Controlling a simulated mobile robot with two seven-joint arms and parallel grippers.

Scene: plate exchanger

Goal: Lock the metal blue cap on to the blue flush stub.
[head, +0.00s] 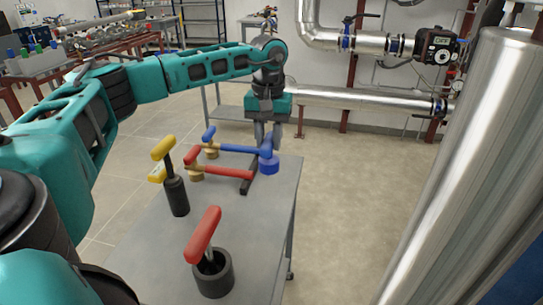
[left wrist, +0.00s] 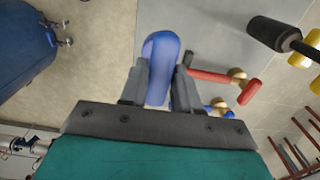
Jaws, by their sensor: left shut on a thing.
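The blue cap (head: 268,162) is at the far right corner of the grey table, upright at the table top; I cannot tell whether it still touches it. My left gripper (head: 267,142) points down from above and is shut on its upper part. In the left wrist view the blue cap (left wrist: 161,55) sits between the two fingers of the left gripper (left wrist: 159,80). I cannot make out the blue flush stub for certain; a small blue part (head: 438,106) shows at the right end of the lower silver pipe. My right gripper is not in view.
The grey table (head: 240,245) also holds a blue-handled tool (head: 235,148), a red-handled tool (head: 222,172), a black bar, a yellow-handled tool (head: 175,185) and a red handle (head: 203,235) in a black cup. A large silver cylinder (head: 460,170) stands at right. Open floor lies between.

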